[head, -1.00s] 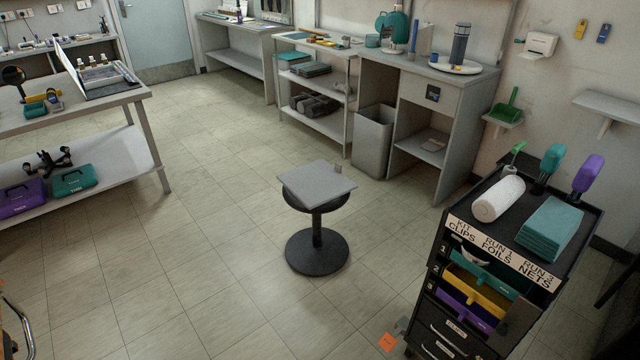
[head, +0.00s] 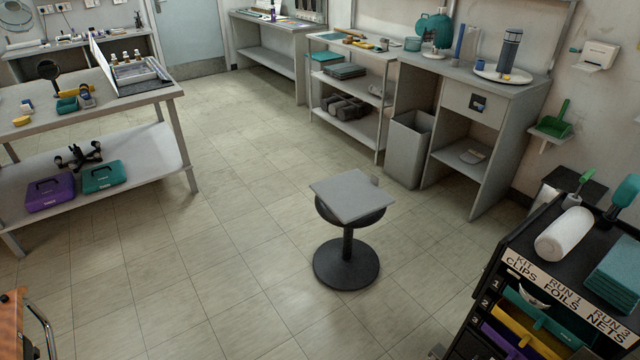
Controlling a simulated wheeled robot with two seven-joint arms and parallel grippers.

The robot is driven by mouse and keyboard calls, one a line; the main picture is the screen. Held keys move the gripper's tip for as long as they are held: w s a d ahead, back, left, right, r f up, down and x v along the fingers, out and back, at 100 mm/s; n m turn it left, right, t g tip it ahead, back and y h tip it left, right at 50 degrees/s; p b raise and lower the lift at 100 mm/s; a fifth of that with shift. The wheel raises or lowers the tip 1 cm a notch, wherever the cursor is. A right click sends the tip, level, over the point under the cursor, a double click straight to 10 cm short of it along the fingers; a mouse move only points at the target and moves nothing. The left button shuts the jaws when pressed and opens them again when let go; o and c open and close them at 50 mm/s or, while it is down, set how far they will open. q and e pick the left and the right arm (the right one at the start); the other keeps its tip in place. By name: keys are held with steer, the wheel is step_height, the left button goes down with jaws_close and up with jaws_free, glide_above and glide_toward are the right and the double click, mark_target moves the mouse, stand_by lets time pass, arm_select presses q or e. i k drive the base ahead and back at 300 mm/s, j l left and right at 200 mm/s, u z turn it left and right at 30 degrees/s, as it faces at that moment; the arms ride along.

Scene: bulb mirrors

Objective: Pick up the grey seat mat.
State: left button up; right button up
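The grey seat mat (head: 351,193) is a thin square pad lying flat on top of a round black stool (head: 346,262) in the middle of the floor. Its corners reach past the edge of the round seat. A small grey tab (head: 375,181) shows at its right edge. Neither of my grippers shows in the head view.
A black drawer cart (head: 508,262) with a white roll and teal cloths stands at the lower right. A workbench (head: 60,128) stands at the left, shelves and a grey bin (head: 408,150) at the back. The floor around the stool is clear.

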mark_target(351, 195)
steer(key=i+j+u, duration=0.3)
steer(key=i, duration=0.6)
steer(key=i+u, duration=0.3)
steer(key=i, duration=0.55)
